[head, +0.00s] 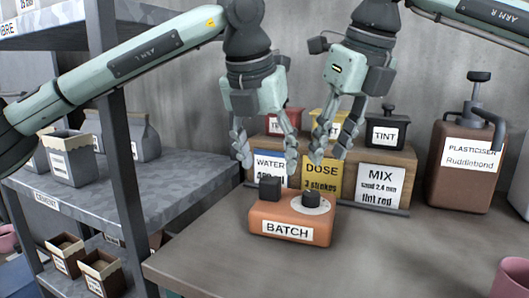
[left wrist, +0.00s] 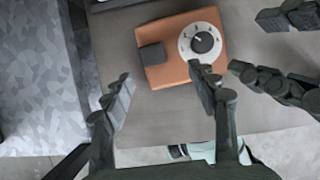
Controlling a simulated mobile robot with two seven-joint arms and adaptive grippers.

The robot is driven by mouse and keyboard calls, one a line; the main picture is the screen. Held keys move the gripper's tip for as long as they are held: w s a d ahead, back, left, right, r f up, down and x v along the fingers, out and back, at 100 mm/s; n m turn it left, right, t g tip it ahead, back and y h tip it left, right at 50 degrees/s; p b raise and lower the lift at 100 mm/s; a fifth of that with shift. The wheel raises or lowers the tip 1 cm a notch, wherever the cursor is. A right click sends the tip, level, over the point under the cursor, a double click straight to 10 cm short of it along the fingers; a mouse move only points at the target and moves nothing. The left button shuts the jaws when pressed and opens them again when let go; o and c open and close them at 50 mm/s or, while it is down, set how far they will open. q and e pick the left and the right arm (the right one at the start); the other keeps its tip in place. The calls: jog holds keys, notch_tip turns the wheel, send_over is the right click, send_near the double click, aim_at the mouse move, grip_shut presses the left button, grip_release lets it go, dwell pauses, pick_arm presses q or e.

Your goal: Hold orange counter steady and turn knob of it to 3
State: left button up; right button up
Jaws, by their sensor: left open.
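The orange counter (head: 283,220), labelled BATCH, sits upright on the table. A black block (head: 270,188) stands on its left side and a black knob (head: 311,199) on a white dial at its right. In the left wrist view the knob (left wrist: 202,42) and dial show clearly, but the numbers are too small to read. My left gripper (head: 267,160) is open and empty above the counter's left part; its fingers (left wrist: 158,82) straddle its near side in the left wrist view. My right gripper (head: 329,153) is open and empty above and behind the knob.
Behind the counter stand a wooden riser (head: 398,160), cards reading WATER, DOSE and MIX (head: 382,186), and tint containers (head: 386,132). A brown plasticiser pump bottle (head: 466,165) is at right, a pink cup (head: 510,279) at front right. A shelf (head: 80,190) stands left. The table front is clear.

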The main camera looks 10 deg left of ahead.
aim_at(269, 180)
pick_arm(q)
jog(key=shift+w+a+f+n+y, duration=0.2)
jog(key=shift+w+a+n+y, duration=0.1)
jog(key=shift+w, duration=0.15)
jog(key=x, duration=0.6)
jog(key=shift+w+d+f, duration=0.15)
jog(key=shift+w+f, duration=0.05)
jog(key=shift+f, duration=0.15)
jog(key=shift+c, duration=0.2)
